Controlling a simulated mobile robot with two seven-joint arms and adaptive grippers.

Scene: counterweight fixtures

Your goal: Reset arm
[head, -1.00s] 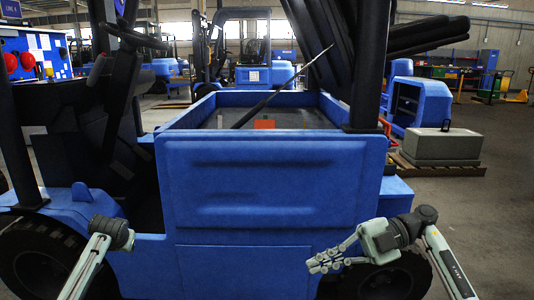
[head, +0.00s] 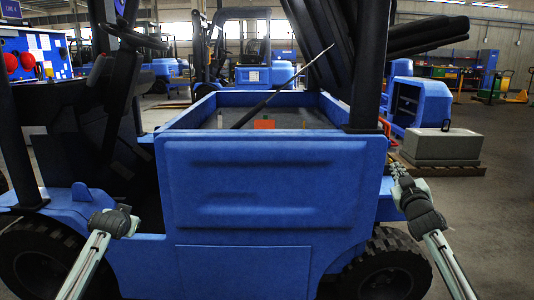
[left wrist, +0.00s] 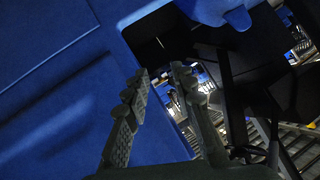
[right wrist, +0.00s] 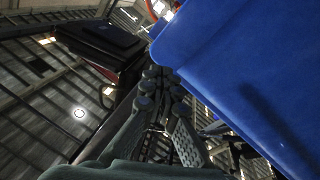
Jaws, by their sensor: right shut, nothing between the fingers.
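The blue vehicle (head: 265,190) stands directly in front of me, its flat panel filling the middle of the head view. My right gripper (head: 396,168) points up and away beside the panel's right side. In the right wrist view my right gripper (right wrist: 162,80) is shut and empty, its fingertips together close to a blue panel (right wrist: 250,75). My left gripper (left wrist: 160,72) shows in the left wrist view with its fingers apart and nothing between them, near the blue body (left wrist: 60,60). In the head view my left gripper is hidden; only my left arm shows.
A grey block (head: 441,146) stands on a wooden pallet (head: 450,168) at the right. A black steering wheel (head: 137,36) and a black post (head: 367,65) rise from the vehicle. A dark rod (head: 280,88) leans across its bed. Grey floor (head: 490,225) is open at the right.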

